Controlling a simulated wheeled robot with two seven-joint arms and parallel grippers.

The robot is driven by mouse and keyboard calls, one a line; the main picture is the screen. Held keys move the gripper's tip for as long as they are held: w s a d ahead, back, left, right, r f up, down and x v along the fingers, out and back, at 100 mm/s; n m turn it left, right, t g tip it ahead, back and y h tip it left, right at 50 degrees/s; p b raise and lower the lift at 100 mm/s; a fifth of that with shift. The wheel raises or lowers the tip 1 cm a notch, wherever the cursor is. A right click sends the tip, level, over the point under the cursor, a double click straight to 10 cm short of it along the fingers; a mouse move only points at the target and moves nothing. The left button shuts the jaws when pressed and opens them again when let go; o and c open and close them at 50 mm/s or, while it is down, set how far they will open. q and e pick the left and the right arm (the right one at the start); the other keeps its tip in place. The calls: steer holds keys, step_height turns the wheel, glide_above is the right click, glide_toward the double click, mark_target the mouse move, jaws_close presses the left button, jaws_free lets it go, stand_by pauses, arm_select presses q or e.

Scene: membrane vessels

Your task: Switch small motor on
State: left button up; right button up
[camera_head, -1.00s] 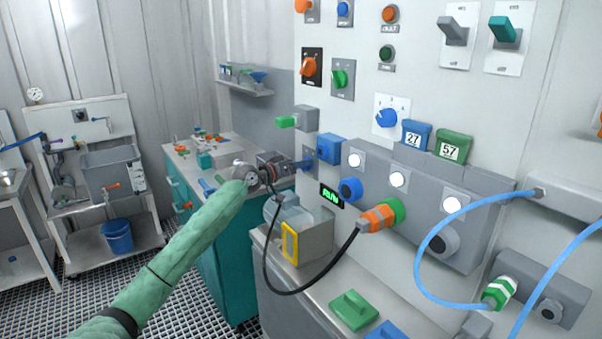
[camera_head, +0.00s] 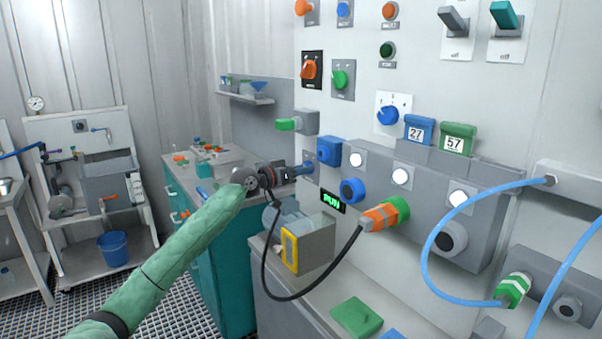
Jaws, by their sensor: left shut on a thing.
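My left gripper (camera_head: 292,172) is at the wall panel, at the end of my green-sleeved arm. The fingers and most of the handle are small and partly hidden, so I cannot tell the handle's exact angle. A small display (camera_head: 333,202) below right of the gripper glows green and appears to read RUN. I cannot clearly pick out which thing is the small motor. My right gripper is not in view.
A black cable (camera_head: 285,296) loops below my left gripper to an orange and green plug (camera_head: 385,214). A grey box with a yellow frame (camera_head: 307,250) stands under the gripper. A green switch (camera_head: 289,124) juts out above. Blue hoses (camera_head: 432,262) hang at the right.

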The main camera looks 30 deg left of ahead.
arm_select(q)
steer(key=shift+f, duration=0.15)
steer(key=o, duration=1)
steer(key=shift+c, duration=0.2)
steer(key=shift+s, duration=0.1)
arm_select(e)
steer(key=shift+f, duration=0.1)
arm_select(q)
steer(key=b+v, duration=0.1)
steer(key=v, duration=0.6)
steer(key=shift+s+a, duration=0.15)
steer(key=shift+s, duration=0.1)
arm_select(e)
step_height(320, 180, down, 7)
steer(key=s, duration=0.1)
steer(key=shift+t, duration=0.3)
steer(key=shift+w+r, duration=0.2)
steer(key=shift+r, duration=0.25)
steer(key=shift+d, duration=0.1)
